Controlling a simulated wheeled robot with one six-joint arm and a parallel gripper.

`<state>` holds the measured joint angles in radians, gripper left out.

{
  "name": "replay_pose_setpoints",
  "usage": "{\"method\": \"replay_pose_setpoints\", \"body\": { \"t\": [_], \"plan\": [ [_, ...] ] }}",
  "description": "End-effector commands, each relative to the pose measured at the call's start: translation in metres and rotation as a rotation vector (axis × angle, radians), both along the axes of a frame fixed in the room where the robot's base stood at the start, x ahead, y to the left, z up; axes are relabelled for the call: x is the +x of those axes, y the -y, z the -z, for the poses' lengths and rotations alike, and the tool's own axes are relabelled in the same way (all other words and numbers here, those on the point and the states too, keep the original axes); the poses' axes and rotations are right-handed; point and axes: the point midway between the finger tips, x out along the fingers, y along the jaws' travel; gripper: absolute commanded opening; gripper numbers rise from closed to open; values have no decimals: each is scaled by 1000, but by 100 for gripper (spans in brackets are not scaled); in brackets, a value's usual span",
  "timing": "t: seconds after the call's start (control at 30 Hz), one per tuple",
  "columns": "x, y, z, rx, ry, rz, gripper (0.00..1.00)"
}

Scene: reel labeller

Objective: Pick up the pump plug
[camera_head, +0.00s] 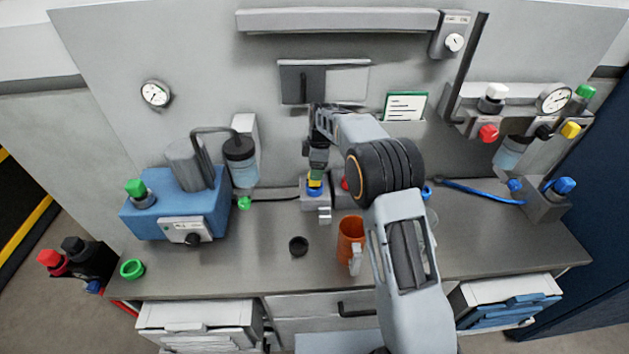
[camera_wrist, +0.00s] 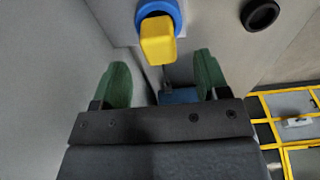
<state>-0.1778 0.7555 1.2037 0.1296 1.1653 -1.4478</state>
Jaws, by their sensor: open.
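A yellow plug, apparently the pump plug (camera_head: 315,183), sits in a blue ring on a small grey block (camera_head: 315,202) at the middle back of the bench. In the wrist view the yellow plug (camera_wrist: 158,42) stands in the blue ring (camera_wrist: 170,10), just beyond the fingertips and between their lines. My gripper (camera_head: 318,168) points down at it from above, and its fingers partly cover it. In the wrist view my gripper (camera_wrist: 162,80) has its two green finger pads wide apart, with nothing between them.
A blue pump (camera_head: 160,208) stands on the left, with a dark cord running towards the grey block. A black ring (camera_head: 298,246) and an orange mug (camera_head: 350,240) stand in front.

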Motion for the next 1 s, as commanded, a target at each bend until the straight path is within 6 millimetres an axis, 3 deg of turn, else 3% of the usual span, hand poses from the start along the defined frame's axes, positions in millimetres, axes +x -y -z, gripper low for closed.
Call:
{"method": "replay_pose_setpoints", "body": {
  "t": [0.17,0.5,0.83,1.0],
  "plan": [
    [0,-1,8,0,-2,0,68],
    [0,-4,49,0,-2,1,68],
    [1,-5,56,0,1,1,68],
    [1,-5,56,0,1,1,53]
  ]
}}
